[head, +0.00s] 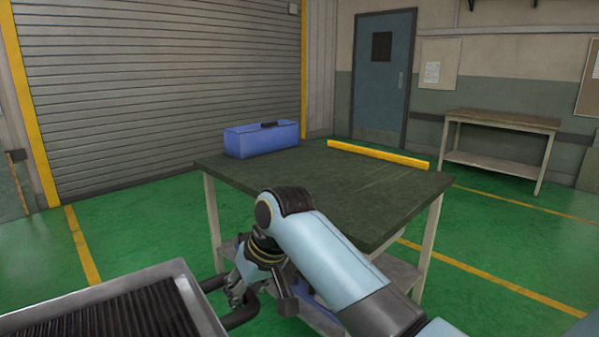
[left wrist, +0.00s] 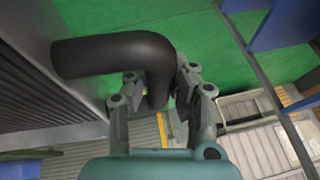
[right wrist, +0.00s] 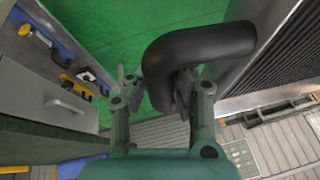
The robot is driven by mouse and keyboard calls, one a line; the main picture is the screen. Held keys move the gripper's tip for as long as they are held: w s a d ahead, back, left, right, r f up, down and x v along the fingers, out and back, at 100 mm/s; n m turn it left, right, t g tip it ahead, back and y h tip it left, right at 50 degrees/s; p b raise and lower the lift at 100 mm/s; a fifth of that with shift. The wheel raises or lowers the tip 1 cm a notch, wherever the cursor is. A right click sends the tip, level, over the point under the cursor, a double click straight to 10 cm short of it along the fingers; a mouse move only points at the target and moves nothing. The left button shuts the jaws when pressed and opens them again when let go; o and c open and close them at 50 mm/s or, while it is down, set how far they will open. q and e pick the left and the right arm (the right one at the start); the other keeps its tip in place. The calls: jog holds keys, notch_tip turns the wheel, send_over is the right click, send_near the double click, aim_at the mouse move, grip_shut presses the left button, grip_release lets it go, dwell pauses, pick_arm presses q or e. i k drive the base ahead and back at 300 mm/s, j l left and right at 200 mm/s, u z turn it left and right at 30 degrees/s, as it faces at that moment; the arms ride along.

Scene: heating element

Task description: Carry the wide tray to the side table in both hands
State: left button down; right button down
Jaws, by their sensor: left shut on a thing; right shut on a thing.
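The wide tray (head: 95,310) is at the lower left of the head view, cut off by the frame, with a pale metal rim and a dark ribbed inside. My right gripper (head: 240,291) is shut on the black curved handle (head: 243,312) at the tray's right end. The right wrist view shows this handle (right wrist: 205,45) between the right fingers. My left gripper (left wrist: 158,88) is outside the head view; in the left wrist view it is shut on the other black handle (left wrist: 110,53). The tray's left end is hidden from the head view.
A dark-topped table (head: 370,200) stands ahead, with a blue box (head: 262,139) and a yellow bar (head: 378,154) on its far side. Its front middle looks clear. A bare wooden-topped table (head: 505,120) stands at the far right wall. Green floor (head: 140,230) is open at left.

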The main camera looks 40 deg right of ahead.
aim_at(332, 173)
jog(key=i+j, duration=0.1)
jog(key=i, duration=0.4)
jog(key=i+j, duration=0.1)
jog(key=i, duration=0.4)
jog(key=i+z, duration=0.35)
jog(key=i+j+z, duration=0.1)
jog(key=i+z, duration=0.3)
jog(key=i, duration=0.2)
jog(key=i+z, duration=0.25)
jog(key=z, duration=0.2)
jog(key=i+z, duration=0.25)
jog(key=z, duration=0.25)
jog(key=i+j+z, duration=0.15)
jog(key=z, duration=0.3)
jog(key=i+j+z, duration=0.1)
jog(key=i+z, duration=0.2)
jog(key=i+j+z, duration=0.25)
jog(key=i, duration=0.25)
